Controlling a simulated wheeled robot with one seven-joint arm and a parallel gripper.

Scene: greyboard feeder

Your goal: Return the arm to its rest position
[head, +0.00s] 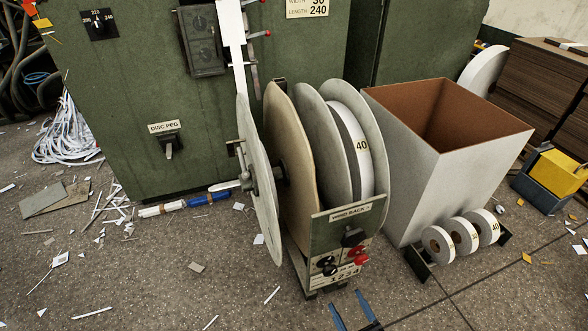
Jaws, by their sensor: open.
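My gripper (347,301) shows only at the bottom edge, right of centre, as two blue fingers. They stand apart with bare floor showing between them, and I see nothing held. The rest of my arm is below the picture or hidden. The gripper appears in front of the wind-back unit (338,232), with a gap of floor between them in the picture.
A green machine (110,110) stands behind. A tall open grey bin (445,175) and several small rolls (438,244) are right. Scraps litter the floor; the front left is otherwise open.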

